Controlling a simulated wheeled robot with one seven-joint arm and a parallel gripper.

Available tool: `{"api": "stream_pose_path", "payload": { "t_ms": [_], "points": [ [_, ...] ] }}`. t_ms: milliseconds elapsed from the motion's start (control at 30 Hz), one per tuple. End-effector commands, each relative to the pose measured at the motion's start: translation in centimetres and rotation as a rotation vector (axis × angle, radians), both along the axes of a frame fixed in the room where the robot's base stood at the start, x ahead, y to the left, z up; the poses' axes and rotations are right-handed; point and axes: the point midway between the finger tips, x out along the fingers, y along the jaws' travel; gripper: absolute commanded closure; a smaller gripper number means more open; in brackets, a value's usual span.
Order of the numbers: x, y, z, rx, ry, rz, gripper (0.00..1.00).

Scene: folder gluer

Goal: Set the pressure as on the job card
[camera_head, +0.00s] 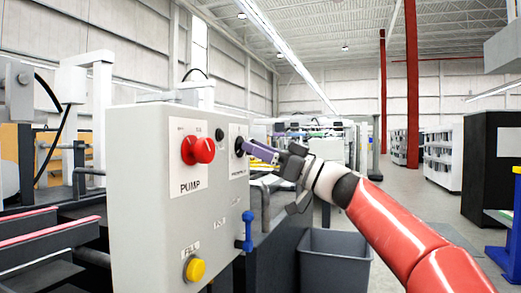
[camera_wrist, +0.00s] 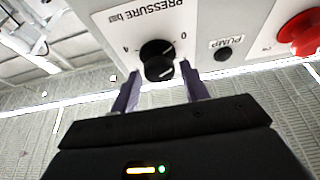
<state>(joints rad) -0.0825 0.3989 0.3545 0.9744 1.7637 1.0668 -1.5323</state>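The black pressure knob (camera_wrist: 158,58) is on the grey control box under the printed label "PRESSURE bar", which appears upside down in the wrist view. The digits 0 and 4 show on either side of it, and white marks show on the knob; its exact setting is hard to read. My gripper (camera_wrist: 160,74) is open, with one purple finger on each side of the knob; a gap shows beside each finger. In the head view my gripper (camera_head: 262,151) reaches the box from the right, at the knob (camera_head: 239,146). No job card is readable in either view.
The control box (camera_head: 140,215) also carries a red PUMP knob (camera_head: 203,150), a yellow button (camera_head: 195,269) and a blue valve handle (camera_head: 246,232). A dark button (camera_wrist: 222,53) shows near the PUMP label. A grey bin (camera_head: 335,260) stands below my arm. Open floor lies to the right.

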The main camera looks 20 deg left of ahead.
Motion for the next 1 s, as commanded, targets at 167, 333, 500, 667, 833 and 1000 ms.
{"api": "stream_pose_path", "payload": {
  "t_ms": [167, 333, 500, 667, 833, 1000],
  "points": [
    [-0.01, -0.01, 0.01, 0.0, 0.0, 0.0, 0.79],
    [-0.02, -0.02, 0.0, 0.0, 0.001, 0.0, 0.88],
    [-0.07, -0.03, -0.08, 0.002, 0.026, 0.0, 0.88],
    [-0.14, -0.02, -0.18, 0.008, 0.093, 0.001, 0.88],
    [-0.2, -0.06, -0.23, 0.018, 0.214, -0.002, 0.88],
    [-0.28, -0.06, -0.11, 0.031, 0.371, -0.001, 0.88]
  ]
}}
